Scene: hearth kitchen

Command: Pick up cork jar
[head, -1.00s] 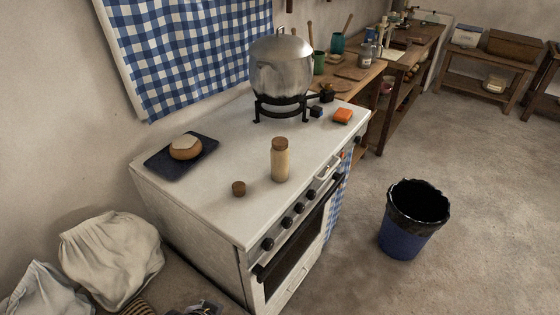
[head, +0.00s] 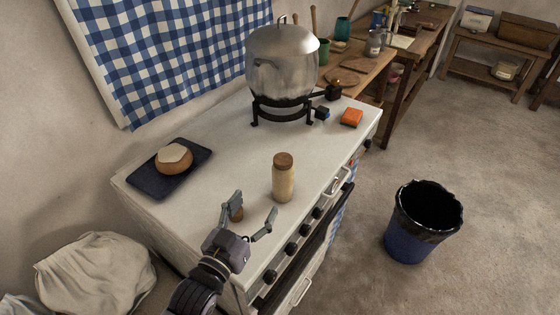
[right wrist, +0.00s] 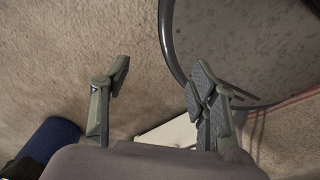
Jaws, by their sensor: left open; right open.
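The cork jar (head: 283,180) is a tall pale jar with a brown cork lid, standing upright on the white stove top (head: 215,130) near its front edge. My left gripper (head: 254,215) is open, in front and to the left of the jar, apart from it. A small brown cork piece (head: 237,213) shows between its fingers, partly hidden by the left finger; I cannot tell that they touch. My right gripper (right wrist: 158,88) is open and empty in the right wrist view; the jar does not show there.
A large metal pot (head: 282,65) stands on a black burner behind the jar. An orange sponge-like block (head: 351,117) lies to the right. A dark tray (head: 150,182) holds a round loaf-like item (head: 174,159). A blue bin (head: 408,245) stands on the floor.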

